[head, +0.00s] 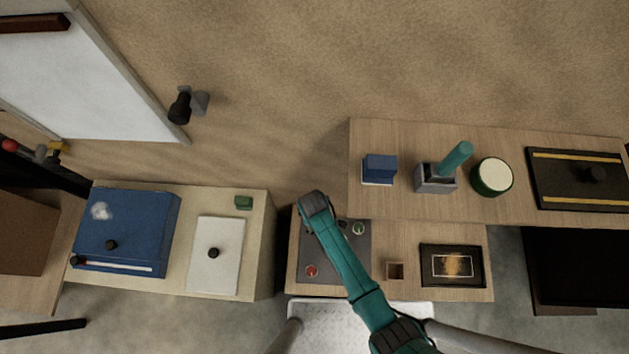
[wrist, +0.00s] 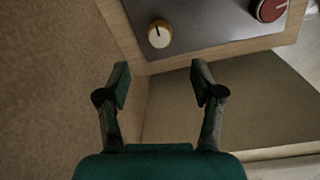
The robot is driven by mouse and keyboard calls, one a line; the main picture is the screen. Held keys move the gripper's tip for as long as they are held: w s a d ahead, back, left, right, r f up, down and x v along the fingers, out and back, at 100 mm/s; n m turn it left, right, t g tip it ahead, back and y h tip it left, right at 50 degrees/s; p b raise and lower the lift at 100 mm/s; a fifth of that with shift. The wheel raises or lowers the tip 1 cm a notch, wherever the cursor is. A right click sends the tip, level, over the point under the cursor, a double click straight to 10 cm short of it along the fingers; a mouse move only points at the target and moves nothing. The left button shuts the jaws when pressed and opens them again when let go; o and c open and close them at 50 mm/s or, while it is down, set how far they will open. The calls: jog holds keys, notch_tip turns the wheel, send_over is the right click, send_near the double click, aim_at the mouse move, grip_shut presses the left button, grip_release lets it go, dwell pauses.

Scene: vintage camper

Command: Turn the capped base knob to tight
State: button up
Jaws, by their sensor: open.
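A round knob with a pale cap, a dark pointer line and a brass-coloured base (wrist: 159,34) sits on a dark grey panel near its corner in the wrist view. My gripper (wrist: 161,84) is open and empty. Its two fingers point toward this knob but stay apart from it, with the knob beyond the gap between them. A red knob (wrist: 268,10) is at the upper right on the same panel. In the head view the panel (head: 345,262) lies under my arm, which hides part of it. The pale-capped knob cannot be made out there.
A shelf (head: 400,207) holds several items. A gap separates the left cabinet (head: 258,240).

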jog(key=shift+r, duration=0.7)
jog(key=shift+w+f+n+g, duration=0.2)
jog(key=shift+f+n, duration=1.3)
jog(key=shift+f, duration=0.55)
jog(key=shift+w+f+n+g, duration=0.2)
jog(key=shift+f+n, duration=1.3)
jog(key=shift+f, duration=0.5)
jog(key=shift+w+f+n+g, duration=0.1)
jog(key=shift+f+n+g, duration=0.1)
jog(key=shift+f+n, duration=1.6)
jog(key=shift+f+m, duration=0.25)
jog(key=shift+m, duration=0.05)
jog(key=c, duration=1.1)
